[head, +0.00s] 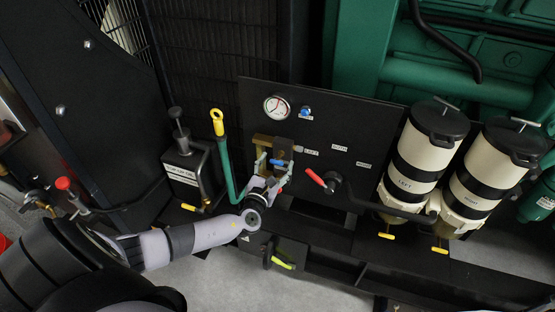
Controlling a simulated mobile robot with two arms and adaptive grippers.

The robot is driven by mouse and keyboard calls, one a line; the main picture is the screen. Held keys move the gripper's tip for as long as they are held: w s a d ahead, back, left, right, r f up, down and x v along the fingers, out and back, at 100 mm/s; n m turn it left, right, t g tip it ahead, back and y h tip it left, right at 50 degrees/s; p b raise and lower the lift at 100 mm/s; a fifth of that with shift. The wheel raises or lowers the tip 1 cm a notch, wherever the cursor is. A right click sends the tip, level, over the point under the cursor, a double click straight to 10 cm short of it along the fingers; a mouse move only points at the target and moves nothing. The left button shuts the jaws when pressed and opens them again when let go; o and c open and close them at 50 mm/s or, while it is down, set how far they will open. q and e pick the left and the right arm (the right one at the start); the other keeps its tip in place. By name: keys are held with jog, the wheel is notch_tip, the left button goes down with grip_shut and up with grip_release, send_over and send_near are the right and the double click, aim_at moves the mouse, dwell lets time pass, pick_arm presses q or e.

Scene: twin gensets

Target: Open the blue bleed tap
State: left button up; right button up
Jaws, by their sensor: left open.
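A small blue knob (305,112) sits on the black panel (345,125), just right of the round gauge (277,107). A blue lever-like piece (281,163) shows lower down, below a brass-coloured block (268,143) on the panel's left part. I cannot tell for sure which of the two is the bleed tap. My left gripper (276,166) is open in front of the brass block, its fingers on either side of the lower blue piece. Whether they touch it cannot be seen. My right gripper is not in view.
A red-handled lever (320,180) sticks out to the right of my gripper. Two cream filter canisters (409,165) (478,178) stand farther right. A yellow-topped dipstick (217,122) with a green tube and a black box (188,170) are at left. Grey floor shows below.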

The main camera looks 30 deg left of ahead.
pick_arm(q)
jog(key=shift+x, duration=1)
jog(key=c, duration=1.1)
